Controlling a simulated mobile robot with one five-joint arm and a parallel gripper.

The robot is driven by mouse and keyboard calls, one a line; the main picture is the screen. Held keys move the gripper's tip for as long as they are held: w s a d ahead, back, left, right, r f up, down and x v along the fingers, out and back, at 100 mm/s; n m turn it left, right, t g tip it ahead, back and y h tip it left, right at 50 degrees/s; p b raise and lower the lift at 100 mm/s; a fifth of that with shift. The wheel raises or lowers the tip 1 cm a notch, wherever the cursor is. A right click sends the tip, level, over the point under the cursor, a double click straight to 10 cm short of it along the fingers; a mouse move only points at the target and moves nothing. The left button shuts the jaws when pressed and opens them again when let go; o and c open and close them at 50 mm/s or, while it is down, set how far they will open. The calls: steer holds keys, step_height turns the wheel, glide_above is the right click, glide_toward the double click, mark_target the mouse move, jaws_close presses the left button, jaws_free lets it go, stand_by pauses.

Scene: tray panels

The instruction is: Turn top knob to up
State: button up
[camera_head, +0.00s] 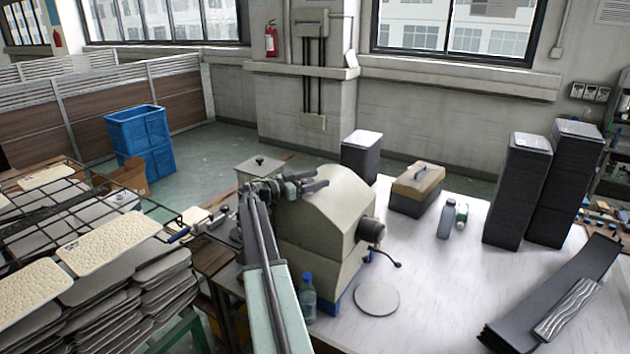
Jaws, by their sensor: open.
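A beige machine (322,215) with a rounded housing stands at the left end of the white table. A dark round knob (371,229) sits on its right side, with a thin crank handle (385,256) below it. A small dark knob (259,161) also tops the grey lidded box behind the machine; I cannot tell which is the top knob, nor how either is turned. My gripper (326,180) is open and empty, pointing right in front of the housing's upper part. It appears apart from both knobs. My arm covers the machine's left side.
A blue bottle (307,298) and a round grey disc (377,298) are near the machine's front. A toolbox (417,189), a grey bottle (446,219) and tall dark stacks (516,190) stand farther right. Stacked trays (110,290) fill the left. The table's middle is clear.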

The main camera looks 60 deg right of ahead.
step_height(320, 180, up, 5)
steer(key=p, duration=0.4)
steer(key=shift+s+a+f, duration=0.1)
steer(key=shift+a, duration=0.05)
steer(key=shift+s+a+f, duration=0.25)
steer(key=shift+s+a, duration=0.2)
steer(key=shift+a, duration=0.2)
steer(key=shift+s+a+f, duration=0.2)
steer(key=shift+s+a, duration=0.25)
steer(key=shift+a, duration=0.15)
steer(key=s+a+r, duration=0.1)
steer(key=s+a, duration=0.6)
steer(key=a, duration=0.3)
steer(key=shift+a+p, duration=0.3)
steer(key=shift+p, duration=0.05)
steer(key=shift+w, duration=0.1)
